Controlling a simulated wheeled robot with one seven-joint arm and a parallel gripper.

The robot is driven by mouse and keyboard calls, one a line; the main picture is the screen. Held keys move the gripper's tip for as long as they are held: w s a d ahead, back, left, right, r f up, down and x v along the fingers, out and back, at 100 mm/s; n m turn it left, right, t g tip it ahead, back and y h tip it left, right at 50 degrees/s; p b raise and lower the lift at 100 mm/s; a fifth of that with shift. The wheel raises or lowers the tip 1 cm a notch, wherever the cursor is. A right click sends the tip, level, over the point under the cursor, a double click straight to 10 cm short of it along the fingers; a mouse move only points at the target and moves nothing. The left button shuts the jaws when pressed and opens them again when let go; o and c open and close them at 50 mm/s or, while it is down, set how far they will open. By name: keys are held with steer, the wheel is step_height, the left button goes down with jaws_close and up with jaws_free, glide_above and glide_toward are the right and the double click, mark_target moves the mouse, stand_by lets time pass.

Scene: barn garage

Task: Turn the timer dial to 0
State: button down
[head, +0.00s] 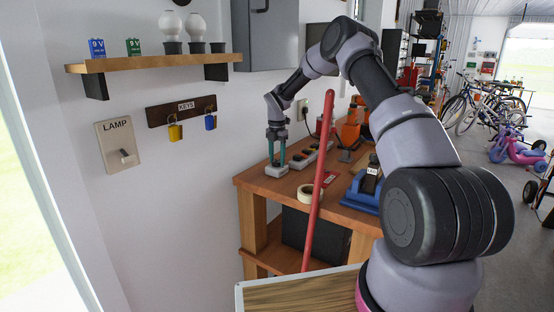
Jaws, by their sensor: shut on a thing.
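My gripper (276,163) points straight down at the left end of the wooden workbench, its two teal fingers around the top of a small pale grey box, which I take for the timer (270,171). The fingers are shut on its dial. The dial is hidden between the fingertips and too small to make out, so its setting cannot be read. The timer sits flat on the bench top near the left edge.
A strip with coloured parts (308,157) lies right of the timer. A tape roll (308,193) and a blue tool (366,192) are nearer on the workbench (270,187). A red pole (320,180) stands in front. A lamp switch (124,156) is on the wall.

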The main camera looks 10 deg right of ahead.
mark_target(277, 161)
steer(key=shift+n, duration=1.2)
steer(key=shift+c, duration=1.5)
jaws_free()
steer(key=shift+r, duration=0.1)
step_height(277, 161, up, 11)
